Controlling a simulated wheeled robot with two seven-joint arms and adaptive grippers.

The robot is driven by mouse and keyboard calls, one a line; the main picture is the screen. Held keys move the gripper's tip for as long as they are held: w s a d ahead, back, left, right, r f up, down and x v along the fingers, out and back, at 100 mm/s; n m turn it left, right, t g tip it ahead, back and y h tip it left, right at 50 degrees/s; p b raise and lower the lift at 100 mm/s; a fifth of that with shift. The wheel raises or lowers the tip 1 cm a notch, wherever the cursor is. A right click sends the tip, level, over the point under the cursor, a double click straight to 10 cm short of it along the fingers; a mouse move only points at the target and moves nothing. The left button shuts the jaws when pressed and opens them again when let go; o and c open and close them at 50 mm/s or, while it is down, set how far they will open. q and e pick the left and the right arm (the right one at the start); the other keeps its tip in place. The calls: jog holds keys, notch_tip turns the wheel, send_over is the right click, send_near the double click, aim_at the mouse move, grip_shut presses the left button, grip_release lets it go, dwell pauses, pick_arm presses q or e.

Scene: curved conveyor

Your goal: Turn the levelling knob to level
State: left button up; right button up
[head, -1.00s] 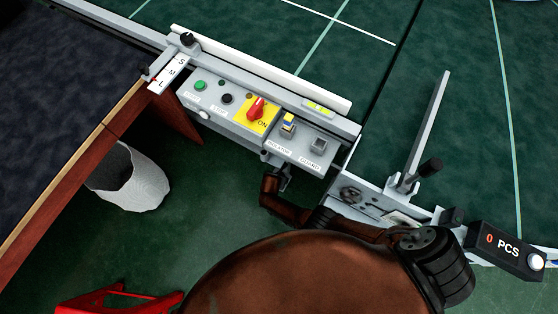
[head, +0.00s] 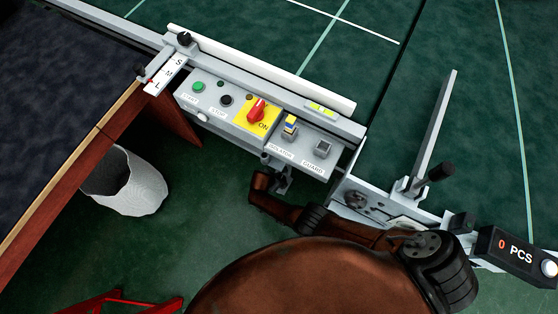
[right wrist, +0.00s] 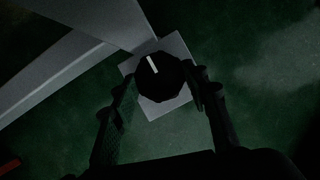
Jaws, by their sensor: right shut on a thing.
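The levelling knob is a round black knob (right wrist: 159,77) with a white mark pointing up and slightly left, on a square grey plate (right wrist: 181,47) in the right wrist view. My right gripper (right wrist: 163,93) has a finger on each side of the knob and is shut on it. In the head view my right gripper (head: 283,178) is under the front edge of the control panel, partly hidden, and the knob cannot be seen. A yellow-green level vial (head: 321,108) sits on the rail behind the panel; its bubble is too small to read. My left gripper is not in view.
The grey control panel (head: 222,118) carries several buttons and a red rotary switch (head: 257,109) on yellow. A counter box (head: 510,250) reads 0 PCS at the right. A white bin (head: 135,190) stands on the green floor at left, with a red object (head: 115,300) below.

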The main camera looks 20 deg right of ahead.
jog(key=o, duration=1.2)
jog(key=shift+c, duration=0.2)
jog(key=shift+a, duration=0.1)
jog(key=shift+s+a+r, duration=0.15)
jog(key=shift+r, duration=0.35)
jog(key=s+a, duration=0.4)
jog(key=a, duration=0.7)
jog(key=shift+s, duration=0.3)
